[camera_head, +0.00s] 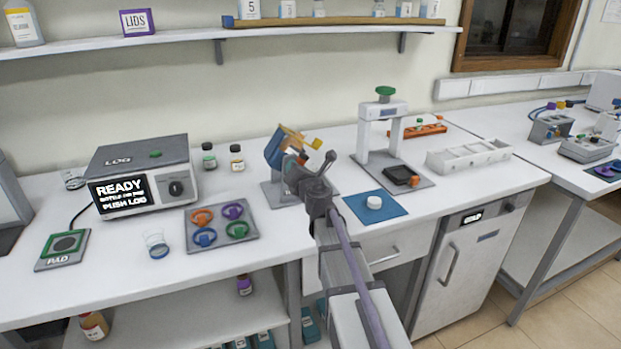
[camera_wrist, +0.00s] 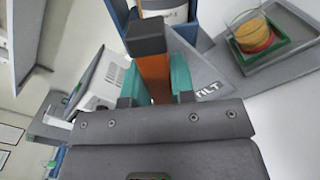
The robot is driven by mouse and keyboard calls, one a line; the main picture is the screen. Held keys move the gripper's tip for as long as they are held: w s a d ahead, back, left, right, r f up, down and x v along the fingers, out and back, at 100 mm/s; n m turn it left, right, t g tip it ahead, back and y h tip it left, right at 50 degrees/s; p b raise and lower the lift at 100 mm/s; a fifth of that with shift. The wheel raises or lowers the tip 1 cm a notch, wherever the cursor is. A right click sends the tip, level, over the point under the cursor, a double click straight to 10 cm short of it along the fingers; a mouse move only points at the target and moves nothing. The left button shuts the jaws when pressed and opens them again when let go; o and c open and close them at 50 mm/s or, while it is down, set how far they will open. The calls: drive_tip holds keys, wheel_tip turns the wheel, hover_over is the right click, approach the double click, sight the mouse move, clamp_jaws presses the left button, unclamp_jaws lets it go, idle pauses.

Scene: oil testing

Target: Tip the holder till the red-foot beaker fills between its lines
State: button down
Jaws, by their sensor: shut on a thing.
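The blue holder (camera_head: 275,152) stands tilted on a grey base, with a bottle with a yellow cap (camera_head: 316,144) in it. In the wrist view, the holder (camera_wrist: 186,22) shows at the top, with part of a white-labelled bottle (camera_wrist: 165,8). My gripper (camera_wrist: 157,82) is shut on the holder's orange handle (camera_wrist: 154,72), which has a dark end. My gripper (camera_head: 300,168) reaches the holder from the front. A glass beaker with a red foot (camera_wrist: 252,36) stands at the upper right of the wrist view, with yellowish content. Its lines cannot be made out. My arm seems to hide it in the head view.
The LOG machine (camera_head: 143,172) and a tray of coloured rings (camera_head: 222,224) are to the left. A blue-foot beaker (camera_head: 157,245) stands near the front edge.

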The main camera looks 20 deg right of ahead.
drive_tip(key=shift+n, duration=0.5)
drive_tip(key=n, duration=0.6)
drive_tip(key=c, duration=1)
unclamp_jaws()
drive_tip(key=shift+s, duration=0.1)
drive_tip(key=s, duration=0.7)
drive_tip(key=shift+s+a, duration=0.25)
drive_tip(key=shift+s, duration=0.15)
